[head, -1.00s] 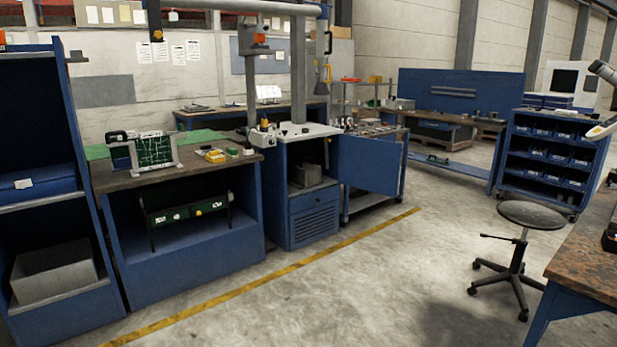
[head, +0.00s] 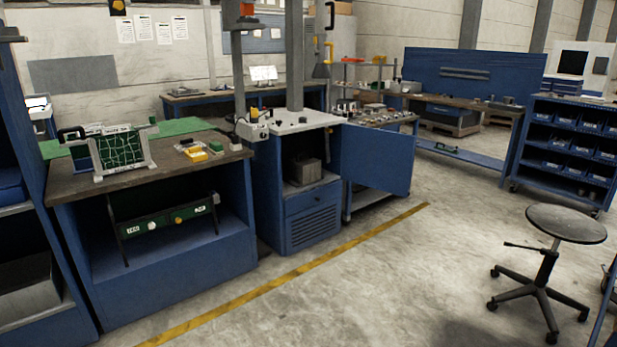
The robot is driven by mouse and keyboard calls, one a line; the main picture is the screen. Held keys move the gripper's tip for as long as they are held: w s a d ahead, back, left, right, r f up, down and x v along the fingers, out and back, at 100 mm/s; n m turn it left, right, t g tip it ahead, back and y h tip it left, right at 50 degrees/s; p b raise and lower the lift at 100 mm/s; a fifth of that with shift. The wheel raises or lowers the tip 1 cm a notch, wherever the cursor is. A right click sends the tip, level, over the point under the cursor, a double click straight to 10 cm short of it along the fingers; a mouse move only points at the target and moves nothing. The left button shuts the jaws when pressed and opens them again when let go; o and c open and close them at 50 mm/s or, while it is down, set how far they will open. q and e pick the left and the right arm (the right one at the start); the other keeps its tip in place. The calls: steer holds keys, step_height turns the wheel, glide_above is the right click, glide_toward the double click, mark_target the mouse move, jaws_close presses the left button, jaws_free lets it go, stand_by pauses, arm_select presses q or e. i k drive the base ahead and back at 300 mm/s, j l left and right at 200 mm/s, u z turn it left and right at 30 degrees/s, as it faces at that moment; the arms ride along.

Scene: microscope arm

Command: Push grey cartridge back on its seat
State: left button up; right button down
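I cannot pick out a grey cartridge or its seat for certain; things on the benches are small at this distance. A grey block (head: 304,171) sits inside the open blue cabinet (head: 310,233), but I cannot tell what it is. Neither of my grippers is in view.
A blue bench (head: 150,275) with a green circuit board in a frame (head: 124,150) stands at the left. A round stool (head: 566,224) stands at the right. The cabinet's blue door (head: 376,160) stands open. The concrete floor (head: 400,285) between is clear, crossed by a yellow line (head: 300,270).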

mark_target(305, 170)
steer(key=i, duration=4.2)
